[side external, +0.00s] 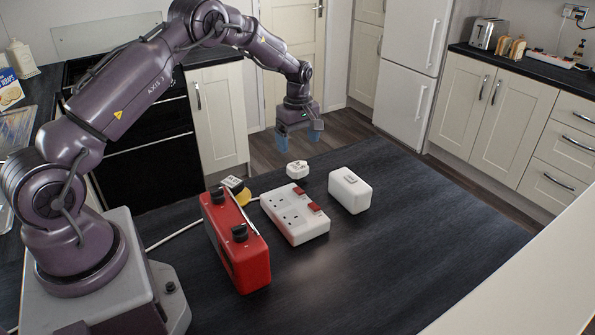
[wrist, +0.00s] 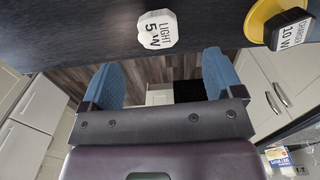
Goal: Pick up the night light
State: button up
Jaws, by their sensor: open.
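The night light (side external: 297,169) is a small white, many-sided piece lying on the dark worktop near its far edge, beyond the white double socket. In the wrist view the night light (wrist: 157,29) shows a label reading "LIGHT 5W". My gripper (side external: 299,136) is open and empty, with blue fingers pointing down. It hangs above and beyond the night light, apart from it. In the wrist view my gripper (wrist: 160,68) has its two fingers spread wide, with the night light ahead of the gap between them. Nothing hides the night light.
A white double socket (side external: 286,220) with red switches, a white box (side external: 350,191) and a red device (side external: 237,248) with black knobs stand nearby. A yellow and black charger (wrist: 290,32) marked "10W" is also close. The worktop (side external: 420,240) is clear at the right.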

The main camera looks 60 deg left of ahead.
aim_at(299, 167)
notch_tip(299, 167, down, 10)
jog(key=shift+w+a+r, duration=0.1)
dwell(0.4)
jog(key=c, duration=1)
